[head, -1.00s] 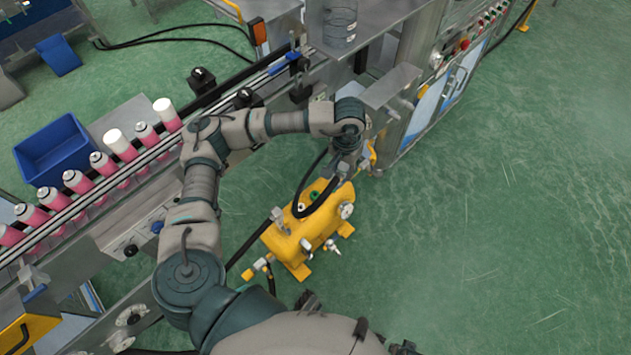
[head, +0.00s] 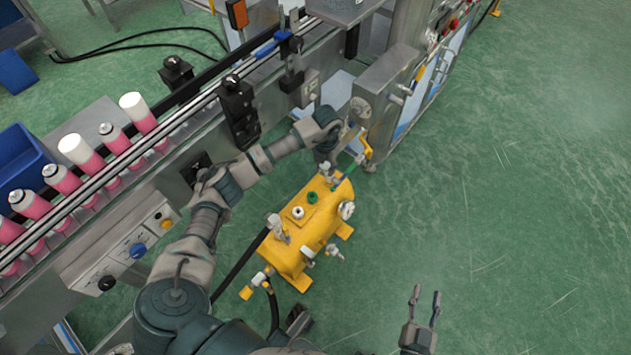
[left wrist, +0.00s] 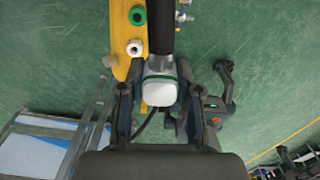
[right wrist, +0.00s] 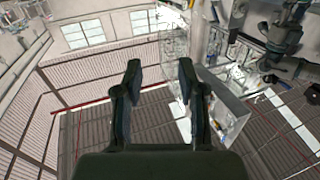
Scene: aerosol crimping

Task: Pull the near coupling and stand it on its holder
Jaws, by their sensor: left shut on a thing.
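In the left wrist view my left gripper (left wrist: 157,80) is shut on a coupling (left wrist: 160,94) with a white end, a thin green ring and a grey collar. A thick black hose (left wrist: 161,28) runs from the collar to the top edge. In the head view my left gripper (head: 329,146) is just behind the yellow tank; its fingers and the coupling are hard to make out. The tank (head: 293,240) carries a green fitting (head: 312,197) and a white fitting (head: 297,212). Which part is the holder, I cannot tell. My right gripper (head: 424,305) is open and empty over the floor.
A conveyor (head: 160,150) with several pink cans crosses the left side, with a control box (head: 125,250) on its near face. A steel cabinet (head: 385,85) stands behind the tank. A blue bin (head: 20,165) is at far left. The green floor on the right is clear.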

